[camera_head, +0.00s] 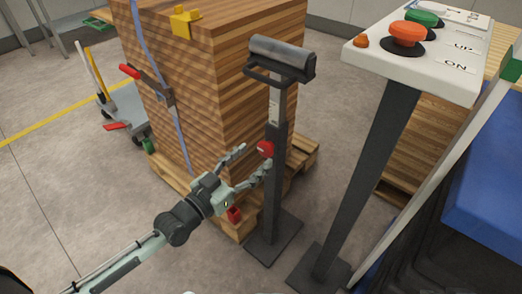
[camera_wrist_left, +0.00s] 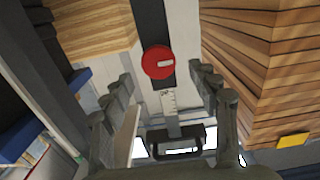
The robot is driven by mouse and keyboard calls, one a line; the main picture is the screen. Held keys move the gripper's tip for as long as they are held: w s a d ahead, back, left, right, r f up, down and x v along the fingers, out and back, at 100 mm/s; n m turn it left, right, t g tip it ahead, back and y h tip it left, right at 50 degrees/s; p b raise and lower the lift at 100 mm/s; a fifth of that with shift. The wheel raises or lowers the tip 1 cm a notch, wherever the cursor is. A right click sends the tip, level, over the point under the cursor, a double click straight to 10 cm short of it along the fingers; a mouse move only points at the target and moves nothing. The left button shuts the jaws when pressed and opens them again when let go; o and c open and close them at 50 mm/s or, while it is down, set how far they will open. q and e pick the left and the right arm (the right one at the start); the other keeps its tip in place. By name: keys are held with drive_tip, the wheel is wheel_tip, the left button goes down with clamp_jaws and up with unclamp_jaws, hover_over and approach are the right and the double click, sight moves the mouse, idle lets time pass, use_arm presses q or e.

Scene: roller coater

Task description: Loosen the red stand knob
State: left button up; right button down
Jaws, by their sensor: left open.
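The red stand knob (camera_head: 265,149) sits on the dark post of the roller stand (camera_head: 273,195), below its grey roller (camera_head: 282,55). In the left wrist view the round red knob (camera_wrist_left: 158,62) has a pale mark on its face and lies ahead, between the lines of the two fingers. My left gripper (camera_head: 250,165) is open, close to the post at the knob's height or a little lower. In the wrist view its fingers (camera_wrist_left: 165,85) are spread wide, apart from the knob. My right gripper is not in view.
A strapped stack of wooden boards (camera_head: 190,90) on a pallet (camera_head: 305,152) stands behind the stand. A control panel (camera_head: 420,55) with orange and green buttons stands on a post at right. A blue surface (camera_head: 490,180) is at far right. Floor is clear at left front.

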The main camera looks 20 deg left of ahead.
sight(264, 149)
use_arm(q)
drive_tip(key=shift+x, duration=1.9)
drive_tip(key=shift+s, duration=0.1)
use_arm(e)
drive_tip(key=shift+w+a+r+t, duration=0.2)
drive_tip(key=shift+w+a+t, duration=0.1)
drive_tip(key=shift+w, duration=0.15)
use_arm(q)
drive_tip(key=c, duration=1.1)
drive_tip(key=shift+n+p, duration=0.3)
drive_tip(key=shift+n, duration=0.5)
drive_tip(key=shift+c, duration=0.2)
drive_tip(key=o, duration=1.1)
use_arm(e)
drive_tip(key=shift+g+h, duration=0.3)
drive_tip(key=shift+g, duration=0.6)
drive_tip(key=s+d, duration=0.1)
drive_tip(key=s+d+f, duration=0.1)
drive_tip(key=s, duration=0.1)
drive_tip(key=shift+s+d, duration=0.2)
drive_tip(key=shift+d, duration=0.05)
use_arm(q)
drive_tip(key=shift+o, duration=0.2)
